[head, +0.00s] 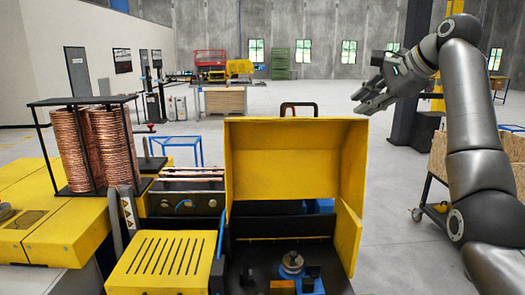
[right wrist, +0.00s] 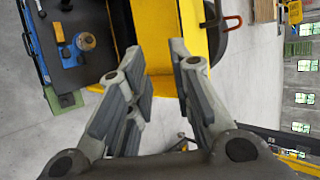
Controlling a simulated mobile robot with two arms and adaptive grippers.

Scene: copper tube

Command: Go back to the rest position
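My right gripper (head: 366,101) is raised in the air at the upper right in the head view, to the right of the open yellow hood (head: 285,150) and apart from it. In the right wrist view its two fingers (right wrist: 162,62) stand apart with nothing between them, so it is open and empty. The yellow hood (right wrist: 160,30) shows beyond the fingers there. My left gripper is not in view.
The machine under the hood has a dark bed with a round fixture (head: 291,263). Copper coils (head: 75,150) stand on the left in a black frame. A wooden cart (head: 440,160) stands behind my right arm. The grey floor (head: 390,230) right of the hood is clear.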

